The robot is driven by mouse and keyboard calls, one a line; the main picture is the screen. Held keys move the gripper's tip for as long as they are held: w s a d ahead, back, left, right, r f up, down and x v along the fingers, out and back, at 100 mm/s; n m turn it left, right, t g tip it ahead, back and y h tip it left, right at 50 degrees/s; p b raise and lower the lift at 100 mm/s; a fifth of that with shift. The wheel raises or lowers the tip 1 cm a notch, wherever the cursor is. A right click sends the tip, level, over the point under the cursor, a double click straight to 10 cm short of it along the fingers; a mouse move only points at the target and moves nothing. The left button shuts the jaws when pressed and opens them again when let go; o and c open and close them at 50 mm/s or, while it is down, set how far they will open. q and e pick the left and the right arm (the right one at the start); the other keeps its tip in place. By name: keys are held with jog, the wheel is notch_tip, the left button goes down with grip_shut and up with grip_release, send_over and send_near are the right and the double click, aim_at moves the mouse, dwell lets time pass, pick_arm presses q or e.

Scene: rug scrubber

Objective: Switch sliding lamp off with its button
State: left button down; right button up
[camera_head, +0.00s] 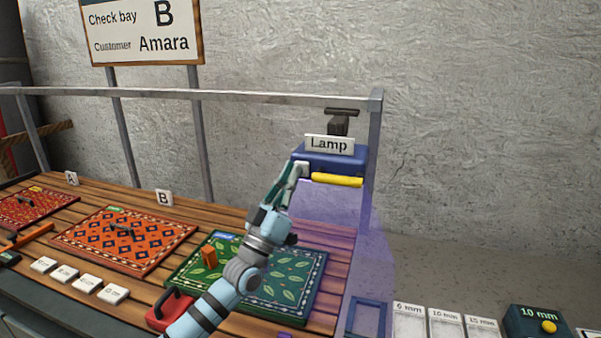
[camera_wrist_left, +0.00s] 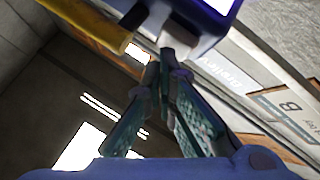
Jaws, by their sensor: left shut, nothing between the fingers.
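The sliding lamp (camera_head: 348,161) is a blue housing with a white "Lamp" label, hanging from the rail's right end. A purple beam falls below it, so it is lit. A yellow bar (camera_head: 337,180) runs along its front. A pale button (camera_head: 303,168) sits at its left front; in the left wrist view the button (camera_wrist_left: 166,41) sticks out of the blue housing (camera_wrist_left: 202,22). My left gripper (camera_head: 295,174) is shut and empty, its tips (camera_wrist_left: 166,58) right at the button. I cannot tell whether they press it. My right gripper is not in view.
A grey rail (camera_head: 200,94) spans above the slatted table. Patterned rugs lie there, including a green one (camera_head: 290,285) under my left arm. A red-handled tool (camera_head: 172,308) lies in front. White blocks (camera_head: 445,322) and a dark 10 mm box (camera_head: 535,322) stand at lower right.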

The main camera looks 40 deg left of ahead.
pick_arm(q)
jog(key=shift+w+a+b, duration=0.1)
jog(key=shift+w+b, duration=0.2)
jog(key=shift+b, duration=0.15)
dwell(0.5)
jog(key=shift+s+d+p, duration=0.25)
jog(key=shift+s+p, duration=0.5)
jog(key=shift+p, duration=0.4)
jog(key=s+d+p, duration=0.2)
jog(key=s+p, duration=0.3)
jog(key=shift+s+p, duration=0.3)
jog(key=shift+s, duration=0.1)
jog(key=shift+w, duration=0.15)
